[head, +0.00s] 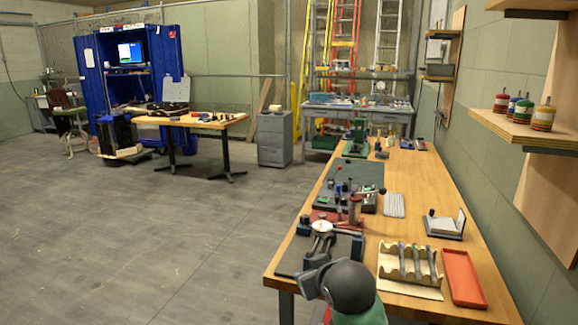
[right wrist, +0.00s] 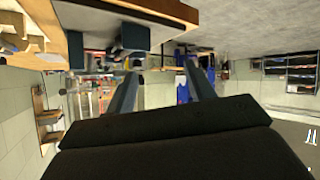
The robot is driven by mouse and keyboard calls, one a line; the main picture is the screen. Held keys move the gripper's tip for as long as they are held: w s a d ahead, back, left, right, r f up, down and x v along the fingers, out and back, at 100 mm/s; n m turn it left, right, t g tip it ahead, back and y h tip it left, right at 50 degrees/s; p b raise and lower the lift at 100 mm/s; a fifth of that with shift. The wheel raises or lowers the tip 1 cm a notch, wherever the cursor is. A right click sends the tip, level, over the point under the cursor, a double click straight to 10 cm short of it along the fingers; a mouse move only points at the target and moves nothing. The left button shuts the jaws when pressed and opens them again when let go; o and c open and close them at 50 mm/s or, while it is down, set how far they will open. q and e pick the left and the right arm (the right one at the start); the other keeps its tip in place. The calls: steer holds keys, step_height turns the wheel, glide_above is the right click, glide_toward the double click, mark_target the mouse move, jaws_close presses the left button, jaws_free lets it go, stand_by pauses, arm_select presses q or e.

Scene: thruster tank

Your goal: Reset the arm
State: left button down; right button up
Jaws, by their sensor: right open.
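My right arm (head: 350,288) rises at the bottom of the head view, by the near end of the long wooden workbench (head: 415,205). Its dark rounded links hide part of the bench's near edge. In the right wrist view, which looks upside down, the two fingers of my right gripper (right wrist: 160,72) stand well apart with nothing between them. The bench edge (right wrist: 185,10) and dark blocks (right wrist: 135,38) show close beyond them. My left arm and gripper are not in view.
Near my right arm, the bench holds a dial gauge (head: 321,227), a cream rack (head: 393,270) with several pens or tools, and a red tray (head: 463,277). A wall shelf (head: 540,134) juts out at right. Open floor (head: 150,250) lies to the left.

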steer(key=s+d+f+m+g+h+p, duration=0.15)
steer(key=s+d+f, duration=0.25)
steer(key=s+f, duration=0.5)
steer(key=s+d+f+m+g+p, duration=0.1)
steer(key=s+d+f+g, duration=0.25)
steer(key=s+f, duration=0.55)
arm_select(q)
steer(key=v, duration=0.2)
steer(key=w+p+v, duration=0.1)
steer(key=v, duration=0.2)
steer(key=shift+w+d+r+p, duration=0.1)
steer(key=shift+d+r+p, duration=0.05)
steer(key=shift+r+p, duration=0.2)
arm_select(e)
steer(key=s+f+g, duration=0.3)
steer(key=s+f, duration=1)
steer(key=s, duration=0.3)
steer(key=shift+s+d+m+g, duration=0.35)
steer(key=shift+s+d+g, duration=0.05)
steer(key=shift+w, duration=0.1)
